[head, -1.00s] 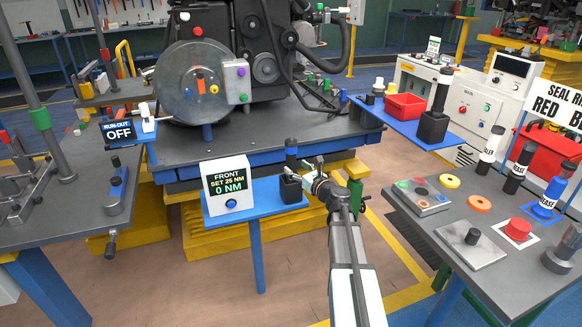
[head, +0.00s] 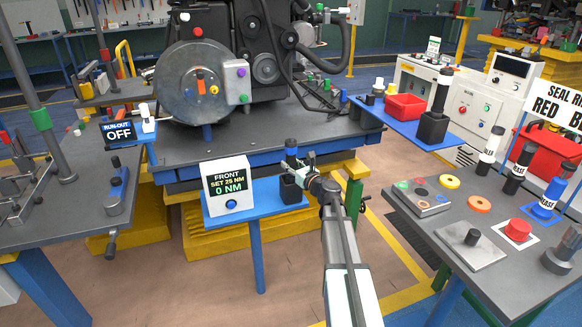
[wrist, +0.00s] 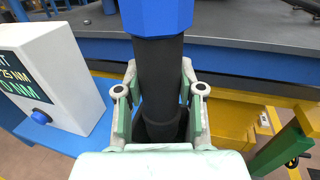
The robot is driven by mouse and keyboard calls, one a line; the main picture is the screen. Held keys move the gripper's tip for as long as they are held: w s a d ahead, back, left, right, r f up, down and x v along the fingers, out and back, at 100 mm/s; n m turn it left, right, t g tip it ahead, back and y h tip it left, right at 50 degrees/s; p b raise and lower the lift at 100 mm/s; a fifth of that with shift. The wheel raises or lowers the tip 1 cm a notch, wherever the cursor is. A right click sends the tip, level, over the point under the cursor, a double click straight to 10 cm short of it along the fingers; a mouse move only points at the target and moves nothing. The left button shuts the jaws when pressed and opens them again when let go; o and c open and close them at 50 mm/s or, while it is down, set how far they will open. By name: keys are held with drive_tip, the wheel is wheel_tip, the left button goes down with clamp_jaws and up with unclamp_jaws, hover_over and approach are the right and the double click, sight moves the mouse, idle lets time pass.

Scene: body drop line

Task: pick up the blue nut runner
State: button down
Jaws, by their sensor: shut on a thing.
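The blue nut runner stands upright in the black holder (head: 291,189) on a small blue shelf, beside the FRONT display box. In the head view its blue top (head: 291,143) shows above my gripper (head: 297,163). In the wrist view its blue head (wrist: 160,15) is at the top and its black body (wrist: 160,80) runs down between the two fingers of my gripper (wrist: 160,95). The fingers are shut on the black body from both sides. Its lower end goes into the dark holder and is hidden.
The FRONT display box (head: 225,187) reads 0 NM and stands close left of the holder. The grey machine table (head: 240,145) is behind. A bench with bottles and buttons (head: 465,215) is at the right. Another tool stands in a black holder (head: 432,128) on the back right shelf.

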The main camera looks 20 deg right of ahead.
drive_tip(key=shift+r, duration=0.1)
wheel_tip(320, 180, up, 20)
drive_tip(key=p, duration=0.2)
drive_tip(key=shift+p, duration=0.3)
